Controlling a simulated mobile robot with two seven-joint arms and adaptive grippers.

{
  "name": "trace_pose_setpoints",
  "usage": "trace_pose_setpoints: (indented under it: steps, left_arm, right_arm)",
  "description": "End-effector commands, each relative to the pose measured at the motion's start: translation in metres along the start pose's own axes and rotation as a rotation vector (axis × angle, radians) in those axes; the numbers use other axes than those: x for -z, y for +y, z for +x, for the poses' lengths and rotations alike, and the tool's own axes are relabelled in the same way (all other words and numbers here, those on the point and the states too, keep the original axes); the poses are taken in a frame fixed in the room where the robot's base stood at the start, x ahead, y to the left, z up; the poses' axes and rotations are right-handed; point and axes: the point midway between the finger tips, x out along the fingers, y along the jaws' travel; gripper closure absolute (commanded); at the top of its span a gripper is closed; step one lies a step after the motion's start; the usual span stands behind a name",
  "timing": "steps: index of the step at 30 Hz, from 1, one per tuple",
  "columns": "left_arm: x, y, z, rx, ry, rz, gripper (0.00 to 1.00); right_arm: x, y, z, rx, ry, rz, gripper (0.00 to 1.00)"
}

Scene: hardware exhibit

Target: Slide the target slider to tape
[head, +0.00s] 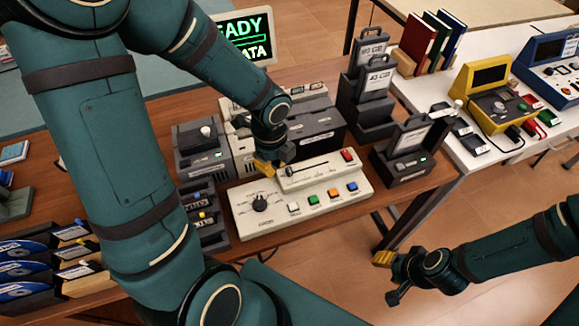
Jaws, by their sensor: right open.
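A cream control panel (300,219) lies on the wooden table. Near its back edge is a slider (308,168) in a long slot; a small knob shows near the slot's left end. The slider's labels are too small to read. My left gripper (267,168), with yellow fingertips, is over the panel's back left, just left of the slider. I cannot tell whether it touches the panel or how far its fingers are apart. My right gripper (384,259) is open and empty, off the table's right edge over the floor.
The panel also has a black rotary dial (260,203), several coloured buttons and a red switch (347,156). Grey devices (204,150) stand behind and left. A dark cartridge unit (402,166) stands right. A monitor (245,38) is at the back.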

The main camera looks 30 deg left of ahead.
Motion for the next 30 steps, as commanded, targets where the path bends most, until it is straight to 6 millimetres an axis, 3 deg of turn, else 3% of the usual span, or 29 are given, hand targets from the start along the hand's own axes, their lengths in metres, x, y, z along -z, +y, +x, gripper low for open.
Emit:
trace_pose_setpoints:
  steps: [30]
  left_arm:
    - [0.0001, 0.0001, 0.0093, -0.001, 0.0, 0.0, 1.0]
  right_arm:
    - [-0.0005, 0.0021, 0.0055, 0.0, 0.0, 0.0, 0.53]
